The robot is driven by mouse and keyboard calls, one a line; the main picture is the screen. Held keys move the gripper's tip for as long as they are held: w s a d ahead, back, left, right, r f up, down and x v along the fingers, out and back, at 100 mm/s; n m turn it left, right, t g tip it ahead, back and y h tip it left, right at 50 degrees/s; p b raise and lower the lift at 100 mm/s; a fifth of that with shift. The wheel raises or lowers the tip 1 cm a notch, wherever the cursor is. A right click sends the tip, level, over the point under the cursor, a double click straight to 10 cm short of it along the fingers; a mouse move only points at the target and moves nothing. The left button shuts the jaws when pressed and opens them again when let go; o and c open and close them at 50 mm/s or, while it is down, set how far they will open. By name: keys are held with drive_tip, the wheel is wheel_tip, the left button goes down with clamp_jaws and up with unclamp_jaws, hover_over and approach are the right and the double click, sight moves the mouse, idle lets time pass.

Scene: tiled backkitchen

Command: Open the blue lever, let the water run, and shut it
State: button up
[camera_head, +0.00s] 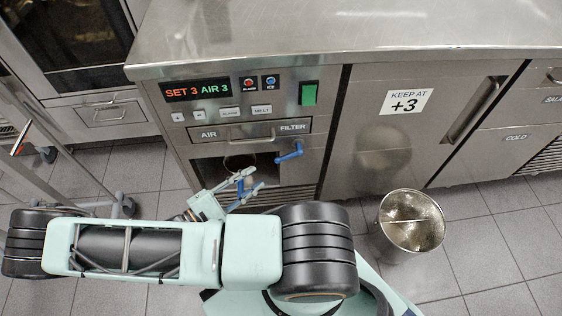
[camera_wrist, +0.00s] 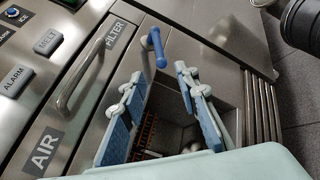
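The blue lever (camera_head: 290,153) sits on the steel front of the unit, at the upper right of a recess and below the FILTER label. In the wrist view the lever (camera_wrist: 158,50) lies just beyond the fingertips, with a bent stem at its upper end. My gripper (camera_head: 248,184) is in front of the recess, to the lower left of the lever. In the wrist view my gripper (camera_wrist: 158,80) has its two blue-padded fingers spread, with nothing between them. The fingers appear apart from the lever. No running water shows.
The open recess (camera_wrist: 170,125) lies behind the fingers. A bar handle (camera_wrist: 92,75) on the AIR/FILTER drawer stands out beside it. A control panel (camera_head: 240,95) is above. A metal bucket (camera_head: 411,220) stands on the tiled floor at right. The steel worktop (camera_head: 340,30) is bare.

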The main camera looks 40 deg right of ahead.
sight(279, 161)
drive_tip(key=d+b, duration=0.1)
drive_tip(key=d, duration=0.9)
drive_tip(key=shift+w+d, duration=0.2)
clamp_jaws()
